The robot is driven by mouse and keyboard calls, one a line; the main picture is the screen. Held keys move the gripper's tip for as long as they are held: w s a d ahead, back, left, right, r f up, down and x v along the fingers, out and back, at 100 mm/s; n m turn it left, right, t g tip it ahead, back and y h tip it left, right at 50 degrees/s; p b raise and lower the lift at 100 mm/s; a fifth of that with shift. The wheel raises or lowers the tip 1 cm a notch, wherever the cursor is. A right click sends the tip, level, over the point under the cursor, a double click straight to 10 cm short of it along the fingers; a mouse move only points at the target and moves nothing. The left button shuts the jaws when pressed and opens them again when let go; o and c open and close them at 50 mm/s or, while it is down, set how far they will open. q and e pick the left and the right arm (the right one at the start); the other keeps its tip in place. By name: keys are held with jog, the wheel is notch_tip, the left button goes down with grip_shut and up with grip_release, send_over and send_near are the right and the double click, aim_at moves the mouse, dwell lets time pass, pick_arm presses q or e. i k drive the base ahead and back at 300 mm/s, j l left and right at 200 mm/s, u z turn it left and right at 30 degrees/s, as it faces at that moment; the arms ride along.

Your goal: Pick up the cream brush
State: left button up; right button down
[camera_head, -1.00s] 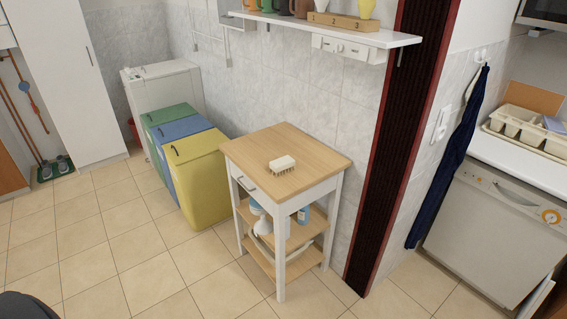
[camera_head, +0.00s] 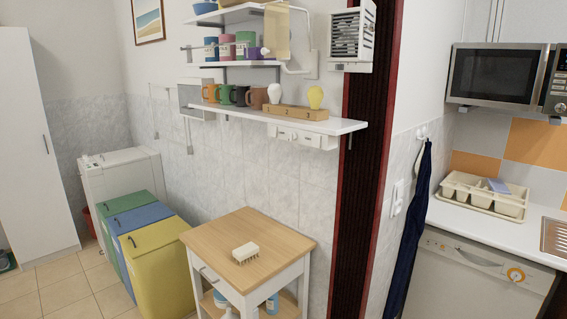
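The cream brush (camera_head: 245,252) lies on the wooden top of a small white-framed table (camera_head: 205,236), near the middle of the top. Its cream back faces up and its bristles point down onto the wood. Nothing covers it or touches it from the sides. Neither of my grippers shows in the head view.
Yellow, blue and green bins (camera_head: 162,268) stand left of the table. A wall shelf (camera_head: 345,125) with mugs and bulbs hangs above and behind it. A dark red-edged column (camera_head: 355,200) rises at its right. Bottles stand on the table's lower shelf.

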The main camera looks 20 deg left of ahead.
aim_at(242, 253)
jog(key=j+z, duration=0.2)
jog(key=j, duration=0.3)
jog(key=j+z, duration=0.25)
jog(key=j, duration=0.2)
jog(key=k+j+z, duration=0.2)
jog(key=j, duration=0.3)
jog(key=j+z, duration=0.2)
jog(key=j, duration=0.25)
